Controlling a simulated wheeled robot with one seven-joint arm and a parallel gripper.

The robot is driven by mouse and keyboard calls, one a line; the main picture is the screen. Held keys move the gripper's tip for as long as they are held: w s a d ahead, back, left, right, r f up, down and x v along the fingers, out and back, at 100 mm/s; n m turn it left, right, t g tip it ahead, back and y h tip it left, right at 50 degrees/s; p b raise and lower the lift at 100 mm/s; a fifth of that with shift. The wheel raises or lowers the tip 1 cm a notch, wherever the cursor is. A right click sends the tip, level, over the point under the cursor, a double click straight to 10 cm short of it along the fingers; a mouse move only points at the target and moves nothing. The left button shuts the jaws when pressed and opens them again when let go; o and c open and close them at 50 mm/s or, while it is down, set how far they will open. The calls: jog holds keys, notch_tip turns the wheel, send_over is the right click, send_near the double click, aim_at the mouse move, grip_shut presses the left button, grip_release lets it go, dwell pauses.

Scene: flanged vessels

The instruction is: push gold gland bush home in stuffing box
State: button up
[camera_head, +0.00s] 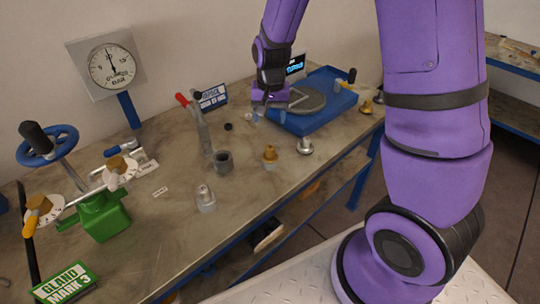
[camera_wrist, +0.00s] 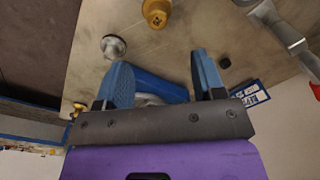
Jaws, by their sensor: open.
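A gold stepped piece (camera_head: 270,156) stands upright on the bench near its front edge; it also shows at the top of the wrist view (camera_wrist: 156,13). I cannot tell for sure whether it is the gland bush. A dark grey hollow cylinder (camera_head: 223,161) stands left of it, possibly the stuffing box. A smaller gold piece (camera_head: 366,107) stands at the far right, also at the left of the wrist view (camera_wrist: 79,107). My gripper (camera_head: 268,112) is beside the blue fixture at the back, apart from the gold pieces. Its blue fingers (camera_wrist: 165,78) are spread, with nothing visibly held.
A blue fixture with a grey disc (camera_head: 325,112) stands at the back right. Silver pieces (camera_head: 305,146) and (camera_head: 205,198) stand on the bench. A red-handled clamp (camera_head: 200,125), a gauge (camera_head: 110,65) and a green valve (camera_head: 102,215) are left.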

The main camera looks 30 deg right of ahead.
aim_at(270, 147)
jog(key=f, duration=0.3)
jog(key=shift+w+f, duration=0.2)
jog(key=shift+w, duration=0.2)
notch_tip(270, 147, down, 5)
jog(key=shift+f, duration=0.2)
jog(key=shift+s+d+f, duration=0.1)
jog(key=shift+d+f, duration=0.05)
jog(key=shift+f, duration=1.15)
jog(key=shift+d+f, duration=0.1)
jog(key=shift+f, duration=1.2)
jog(key=c, duration=1.1)
jog(key=shift+r, duration=0.2)
